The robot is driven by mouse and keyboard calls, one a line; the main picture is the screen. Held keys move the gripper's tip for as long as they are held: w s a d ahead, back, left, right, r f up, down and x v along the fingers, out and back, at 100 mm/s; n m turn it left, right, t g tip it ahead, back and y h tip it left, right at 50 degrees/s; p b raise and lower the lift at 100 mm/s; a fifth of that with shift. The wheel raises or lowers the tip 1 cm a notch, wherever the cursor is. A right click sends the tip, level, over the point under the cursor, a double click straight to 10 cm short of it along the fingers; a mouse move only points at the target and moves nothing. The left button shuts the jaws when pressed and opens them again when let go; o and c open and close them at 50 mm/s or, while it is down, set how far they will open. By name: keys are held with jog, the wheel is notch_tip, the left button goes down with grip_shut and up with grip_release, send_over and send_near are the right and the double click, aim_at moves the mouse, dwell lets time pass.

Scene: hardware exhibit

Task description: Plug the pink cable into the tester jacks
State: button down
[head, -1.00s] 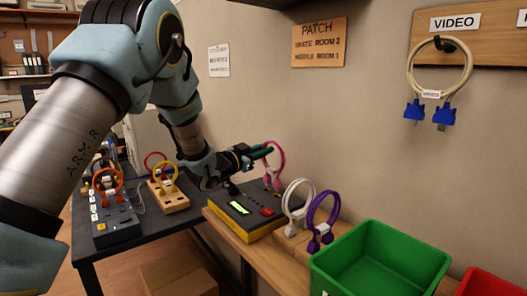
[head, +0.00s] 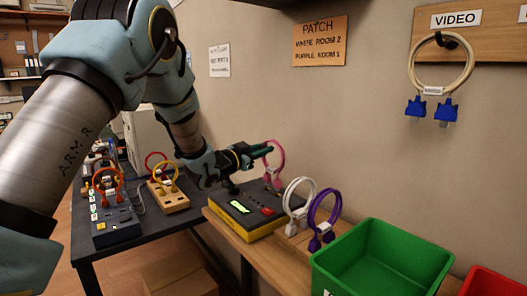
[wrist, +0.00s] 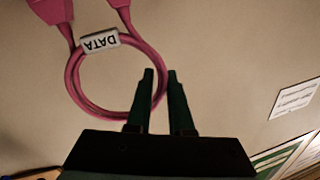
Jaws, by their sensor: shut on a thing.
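The pink cable (head: 283,160) is a loop with two pink plugs, with a white "DATA" label (wrist: 100,42) seen in the wrist view. My gripper (head: 265,149) is shut on the side of the loop; in the wrist view its dark green fingers (wrist: 160,78) stand on either side of the cable. The plugs hang down at the back of the tester (head: 248,216), a yellow and dark box with a lit green display and a red part. I cannot tell whether the plugs touch the tester, and its jacks are too small to make out.
A white cable (head: 291,208) and a purple cable (head: 323,218) stand right of the tester. A green bin (head: 372,240) is at front right. A video cable (head: 413,72) hangs on the wall. Other devices (head: 118,226) and looped cables stand on the dark table at left.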

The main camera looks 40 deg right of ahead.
jog(key=shift+f+b, duration=1.05)
jog(key=shift+b, duration=0.8)
dwell(2.6)
jog(key=shift+c, duration=0.5)
grip_release()
dwell(0.4)
dwell(0.4)
jog(key=s+a+b, duration=0.1)
jog(key=a+b, duration=0.1)
jog(key=a, duration=0.5)
jog(key=shift+a, duration=0.2)
dwell(0.4)
jog(key=shift+f, duration=0.1)
dwell(0.4)
